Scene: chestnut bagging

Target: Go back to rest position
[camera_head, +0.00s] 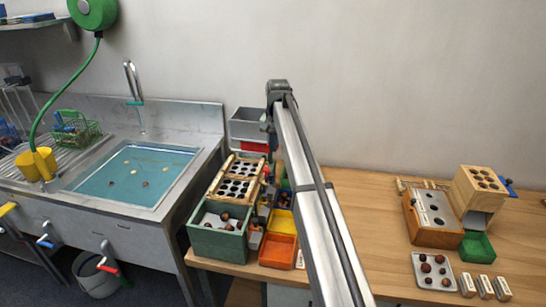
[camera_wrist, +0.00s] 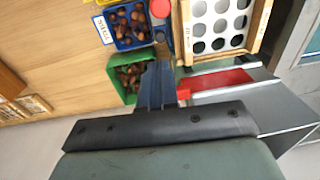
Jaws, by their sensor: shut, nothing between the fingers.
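My gripper (camera_wrist: 158,72) shows in the wrist view as narrow blue-grey fingers held together, with nothing between them. It hangs above the bins, with a green bin (camera_wrist: 124,78) of chestnuts just left of the fingers and a blue bin (camera_wrist: 128,24) of chestnuts beyond. In the head view my arm reaches across the middle of the picture to the back wall side. My fingers are hidden behind the arm there.
A wooden sorting frame with round holes (camera_wrist: 249,42) is close right of my gripper. The head view shows a green box (camera_head: 218,246), an orange bin (camera_head: 279,250), a water-filled sink (camera_head: 107,188) at left, and a wooden block device (camera_head: 432,235) at right. Bare table lies between.

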